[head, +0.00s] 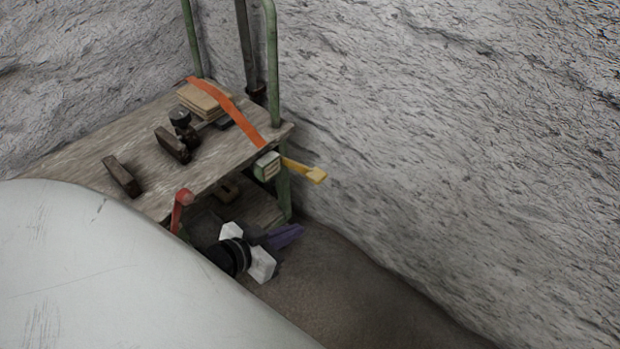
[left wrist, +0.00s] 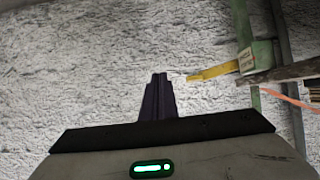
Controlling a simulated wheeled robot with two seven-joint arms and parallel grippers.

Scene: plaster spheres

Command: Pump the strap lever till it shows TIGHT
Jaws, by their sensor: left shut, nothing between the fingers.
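The yellow strap lever (head: 305,170) sticks out to the right from a pale green ratchet box (head: 267,165) at the bench's right front corner. An orange strap (head: 230,108) runs from there over a stack of boards. The lever (left wrist: 212,71) and box (left wrist: 246,58) also show in the left wrist view; the box's label is too small to read. My left gripper (head: 298,230) has dark purple fingers, shut and empty. It is below the lever in the head view, apart from it. In the left wrist view the fingertips (left wrist: 159,76) are left of the lever's tip. My right gripper is out of view.
The wooden bench (head: 80,140) carries boards (head: 205,100), a dark clamp-like tool (head: 178,140) and a dark block (head: 122,177). Green posts (head: 272,60) rise at its back and right. A red handle (head: 181,203) stands at its front edge. Rough wall bounds the right; floor there is clear.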

